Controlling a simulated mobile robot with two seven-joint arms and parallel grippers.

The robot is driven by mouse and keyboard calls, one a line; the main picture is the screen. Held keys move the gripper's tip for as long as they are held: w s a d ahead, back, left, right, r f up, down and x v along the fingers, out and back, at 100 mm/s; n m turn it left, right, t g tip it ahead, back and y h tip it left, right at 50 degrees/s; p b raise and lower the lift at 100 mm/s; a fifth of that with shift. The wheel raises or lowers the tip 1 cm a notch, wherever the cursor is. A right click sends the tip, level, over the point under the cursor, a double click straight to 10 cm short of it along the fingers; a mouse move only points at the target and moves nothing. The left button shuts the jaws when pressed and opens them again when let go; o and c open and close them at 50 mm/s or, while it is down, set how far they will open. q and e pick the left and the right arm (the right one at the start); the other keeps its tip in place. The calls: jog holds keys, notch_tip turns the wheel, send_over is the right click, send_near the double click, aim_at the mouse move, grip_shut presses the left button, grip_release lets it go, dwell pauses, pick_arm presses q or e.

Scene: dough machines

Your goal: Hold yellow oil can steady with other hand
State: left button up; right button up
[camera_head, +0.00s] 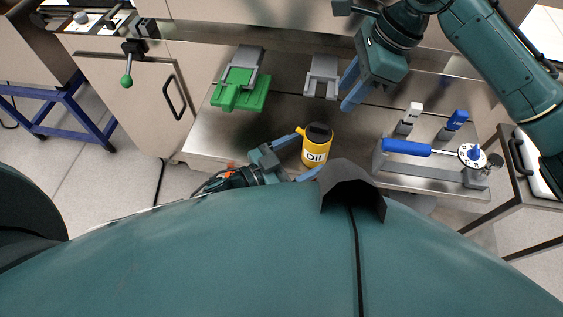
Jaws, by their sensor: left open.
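A yellow oil can (315,151) with a black top and the label "Oil" stands upright on the steel worktop (205,140). My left gripper (306,153) is open at the can's lower left. One finger reaches the can's left side near its top, and the other passes below its base in the picture. I cannot tell whether either finger touches it. My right gripper (346,91) is open and empty above and right of the can, its fingers pointing down and left.
A green block (240,92) on a grey fixture lies to the left. A grey fixture (322,75) sits behind the can. At the right, a metal device (430,172) carries a blue handle (406,147) and a dial (472,155). White and blue switches stand behind it.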

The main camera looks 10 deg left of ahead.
pick_arm(q)
jog(key=x, duration=0.6)
jog(key=c, duration=1.2)
dwell(0.5)
